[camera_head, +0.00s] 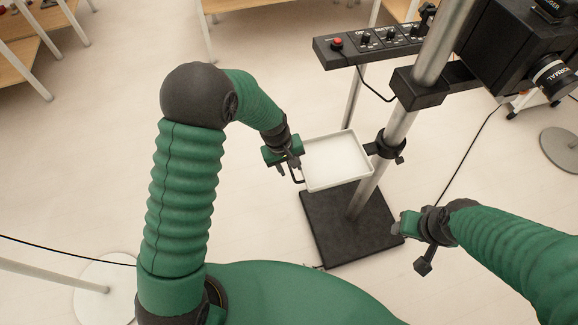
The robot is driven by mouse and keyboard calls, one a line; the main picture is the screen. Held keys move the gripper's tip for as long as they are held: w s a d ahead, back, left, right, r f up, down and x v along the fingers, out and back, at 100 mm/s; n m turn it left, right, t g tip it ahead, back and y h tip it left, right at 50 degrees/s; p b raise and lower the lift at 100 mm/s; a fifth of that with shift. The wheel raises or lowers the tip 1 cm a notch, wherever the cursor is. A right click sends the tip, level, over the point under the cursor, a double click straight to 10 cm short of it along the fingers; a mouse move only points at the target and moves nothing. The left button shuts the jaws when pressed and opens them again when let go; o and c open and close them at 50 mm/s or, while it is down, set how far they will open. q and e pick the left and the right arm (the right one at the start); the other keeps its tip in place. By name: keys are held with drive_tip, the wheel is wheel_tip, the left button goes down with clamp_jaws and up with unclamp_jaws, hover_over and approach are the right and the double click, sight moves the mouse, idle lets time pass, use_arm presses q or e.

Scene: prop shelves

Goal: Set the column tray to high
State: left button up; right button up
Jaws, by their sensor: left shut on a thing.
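The white column tray (338,161) is fixed to the grey metal column (397,128) by a black clamp (384,148), below the larger black bracket.
A black control panel (372,44) with a red button and knobs is above the tray. A black camera-like device (520,50) is at upper right. The column stands on a dark square base (338,236). Wooden shelves (22,52) are at the upper left; much of the pale floor is clear.

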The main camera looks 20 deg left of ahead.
use_arm(q)
drive_tip(key=shift+s+a+f, duration=0.15)
drive_tip(key=shift+s+f, duration=0.05)
drive_tip(key=shift+f, duration=0.3)
use_arm(e)
drive_tip(key=shift+d+f, duration=0.2)
drive_tip(key=shift+d, duration=0.05)
use_arm(q)
drive_tip(key=shift+w, duration=0.1)
use_arm(e)
drive_tip(key=shift+w, duration=0.1)
use_arm(q)
drive_tip(key=shift+w+a+f, duration=0.15)
drive_tip(key=shift+w+f, duration=0.15)
drive_tip(key=shift+w, duration=0.25)
wheel_tip(320, 180, up, 16)
drive_tip(key=s+a+p, duration=0.1)
drive_tip(key=a+p, duration=0.1)
drive_tip(key=shift+s+a+r, duration=0.15)
drive_tip(key=shift+a+r, duration=0.05)
drive_tip(key=shift+a, duration=0.2)
use_arm(e)
drive_tip(key=shift+w+a+r, duration=0.15)
drive_tip(key=shift+w+r, duration=0.1)
drive_tip(key=shift+r, duration=0.25)
drive_tip(key=shift+w+a+r, duration=0.15)
drive_tip(key=shift+w+r, duration=0.05)
drive_tip(key=shift+r, duration=0.25)
use_arm(q)
drive_tip(key=shift+d, duration=0.1)
